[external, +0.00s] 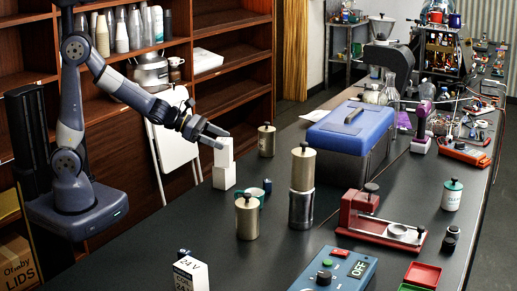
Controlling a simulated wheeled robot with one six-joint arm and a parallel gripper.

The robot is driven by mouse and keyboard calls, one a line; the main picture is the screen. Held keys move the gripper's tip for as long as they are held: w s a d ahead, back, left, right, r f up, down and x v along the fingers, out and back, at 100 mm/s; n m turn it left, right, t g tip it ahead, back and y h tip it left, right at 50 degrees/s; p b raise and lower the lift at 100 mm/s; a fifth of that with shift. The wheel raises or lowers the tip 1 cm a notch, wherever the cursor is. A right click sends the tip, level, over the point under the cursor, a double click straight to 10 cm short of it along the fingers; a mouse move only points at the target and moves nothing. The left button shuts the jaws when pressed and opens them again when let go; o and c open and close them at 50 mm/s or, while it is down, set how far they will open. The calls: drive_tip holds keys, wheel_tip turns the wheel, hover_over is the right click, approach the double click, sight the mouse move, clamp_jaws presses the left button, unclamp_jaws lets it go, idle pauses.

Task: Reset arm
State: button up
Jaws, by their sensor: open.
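My arm stands on its base at the left and reaches right over the edge of the black table (310,262). My gripper (219,138) is open, at the upper end of two stacked white blocks. The upper white block (224,153) stands a little askew on the lower white block (223,177). The fingertips overlap the top of the upper block in this view; I cannot tell whether they touch it.
Brass canisters (247,218) stand near the blocks, with a taller grinder (301,190) to the right. A blue toolbox (347,135), a red clamp-like device (380,215) and a blue control box (335,272) stand further right. Wooden shelves (232,60) rise behind my arm.

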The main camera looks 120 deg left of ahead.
sight(223, 141)
drive_tip(key=p+v, duration=0.1)
drive_tip(key=v, duration=1)
drive_tip(key=b+x, duration=0.1)
drive_tip(key=x, duration=1.1)
drive_tip(key=shift+w+f, duration=0.15)
drive_tip(key=shift+w, duration=0.05)
drive_tip(key=shift+w+a+f, duration=0.15)
drive_tip(key=shift+w+f, duration=0.1)
wheel_tip(223, 141, up, 11)
drive_tip(key=p, duration=0.5)
drive_tip(key=w+d+f+m+h+b, duration=0.2)
drive_tip(key=d+f+b, duration=0.2)
drive_tip(key=d, duration=0.6)
drive_tip(key=w+d+f+m+h+b, duration=0.2)
drive_tip(key=d+f+b, duration=0.25)
drive_tip(key=d, duration=0.55)
drive_tip(key=shift+t, duration=0.4)
wheel_tip(223, 141, down, 9)
drive_tip(key=b, duration=0.3)
drive_tip(key=shift+s, duration=0.1)
